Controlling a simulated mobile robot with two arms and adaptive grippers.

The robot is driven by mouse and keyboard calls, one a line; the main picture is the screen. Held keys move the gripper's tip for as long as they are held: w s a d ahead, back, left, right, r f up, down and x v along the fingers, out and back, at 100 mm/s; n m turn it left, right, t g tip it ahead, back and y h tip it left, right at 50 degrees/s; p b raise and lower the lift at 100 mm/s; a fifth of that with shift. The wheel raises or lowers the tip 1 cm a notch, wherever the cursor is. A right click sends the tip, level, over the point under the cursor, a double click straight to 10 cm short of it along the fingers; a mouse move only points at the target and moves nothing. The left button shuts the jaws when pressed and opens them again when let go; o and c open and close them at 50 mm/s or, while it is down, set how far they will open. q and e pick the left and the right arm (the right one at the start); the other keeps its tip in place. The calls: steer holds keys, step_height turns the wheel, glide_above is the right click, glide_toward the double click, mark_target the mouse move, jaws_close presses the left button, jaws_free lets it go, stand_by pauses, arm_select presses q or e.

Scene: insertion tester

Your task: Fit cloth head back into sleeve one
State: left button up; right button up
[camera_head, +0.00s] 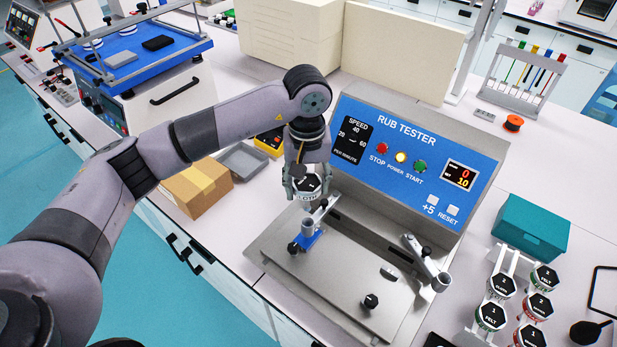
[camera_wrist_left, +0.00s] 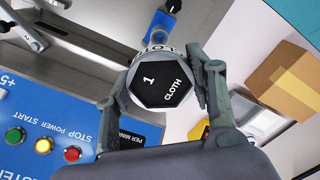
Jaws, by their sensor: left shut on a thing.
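The cloth head, with a black hexagonal top marked "1 CLOTH" (camera_wrist_left: 163,82), is held between the fingers of my left gripper (camera_wrist_left: 163,76). In the head view the cloth head (camera_head: 308,184) is over the back left of the tester, above and behind a grey sleeve (camera_head: 308,227) on a tester arm with a blue block beneath. A second grey sleeve (camera_head: 440,282) ends the tester's right arm. I cannot read which sleeve is one. The head looks apart from the left sleeve. Its underside is hidden. My right gripper is not in view.
The rub tester's blue panel (camera_head: 410,150) rises close behind the held head. A rack with several labelled heads (camera_head: 490,317) and a teal box (camera_head: 531,238) stand at right. A cardboard box (camera_head: 196,188) and grey tray (camera_head: 242,161) lie to the left.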

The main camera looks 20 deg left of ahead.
mark_target(308, 207)
arm_select(q)
steer(key=shift+s+d+f, duration=0.1)
steer(key=shift+f, duration=0.8)
step_height(308, 207, down, 2)
steer(key=shift+f+b, duration=0.1)
steer(key=shift+b, duration=0.3)
steer(key=shift+f, duration=0.6)
step_height(308, 207, down, 2)
steer(key=b, duration=0.3)
steer(key=shift+f, duration=0.25)
step_height(308, 207, down, 3)
steer(key=b, duration=0.4)
steer(key=shift+f, duration=0.2)
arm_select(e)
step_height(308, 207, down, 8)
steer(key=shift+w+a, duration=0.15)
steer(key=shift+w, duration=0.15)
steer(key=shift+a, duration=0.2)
arm_select(q)
steer(key=shift+f+b, duration=0.15)
steer(key=shift+b, duration=0.25)
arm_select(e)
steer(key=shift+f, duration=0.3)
